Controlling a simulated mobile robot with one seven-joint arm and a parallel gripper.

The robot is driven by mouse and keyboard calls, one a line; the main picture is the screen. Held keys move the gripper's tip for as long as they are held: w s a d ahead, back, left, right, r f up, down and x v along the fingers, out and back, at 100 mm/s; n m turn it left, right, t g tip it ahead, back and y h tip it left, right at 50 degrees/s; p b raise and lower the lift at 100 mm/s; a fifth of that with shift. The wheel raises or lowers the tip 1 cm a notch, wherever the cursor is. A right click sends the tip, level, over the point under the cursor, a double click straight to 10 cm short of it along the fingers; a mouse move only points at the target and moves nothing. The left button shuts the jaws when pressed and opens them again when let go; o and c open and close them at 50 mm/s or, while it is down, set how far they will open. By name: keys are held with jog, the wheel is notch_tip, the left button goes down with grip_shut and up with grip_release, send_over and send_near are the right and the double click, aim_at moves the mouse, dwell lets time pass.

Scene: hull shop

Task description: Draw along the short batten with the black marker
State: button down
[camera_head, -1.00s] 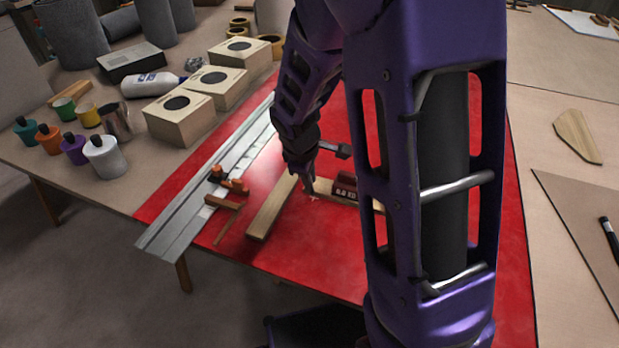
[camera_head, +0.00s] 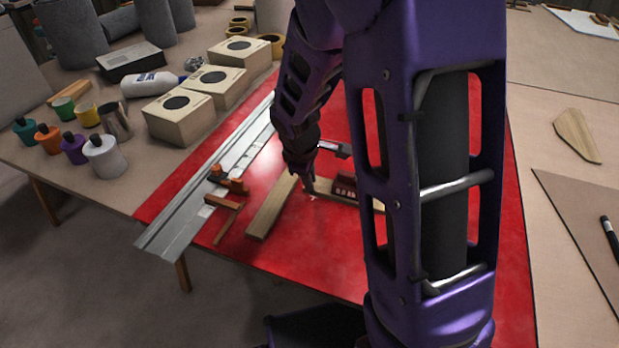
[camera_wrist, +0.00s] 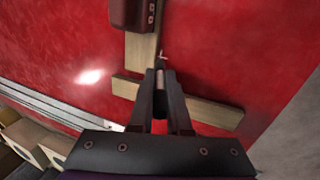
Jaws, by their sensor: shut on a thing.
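Two pale wooden battens lie on the red surface in a near-L. One batten (camera_head: 270,212) is bare and also shows in the wrist view (camera_wrist: 208,110). The other batten (camera_head: 322,186) has a dark red weight (camera_head: 345,189) on it and runs behind my arm; it shows in the wrist view (camera_wrist: 140,47). I cannot tell which is shorter. My gripper (camera_head: 308,187) is low near where they meet. In the wrist view my gripper (camera_wrist: 160,76) is shut on a slim, pale-looking thing, probably the marker, mostly hidden by the fingers. Whether its tip touches is unclear.
A small pale mark (camera_head: 313,198) is on the red surface beside the weighted batten. A dark pen-like thing (camera_head: 609,238) lies far right.

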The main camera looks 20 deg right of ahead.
jog(key=shift+f, duration=0.3)
dwell(0.7)
jog(key=shift+s+d, duration=0.1)
jog(key=shift+s+d, duration=0.35)
jog(key=shift+d, duration=0.15)
jog(key=shift+s+d, duration=0.5)
jog(key=shift+d, duration=0.15)
jog(key=shift+s+d, duration=0.45)
jog(key=shift+d, duration=0.2)
jog(key=shift+s+d+p, duration=0.35)
jog(key=shift+s+d, duration=0.05)
jog(key=shift+d, duration=0.15)
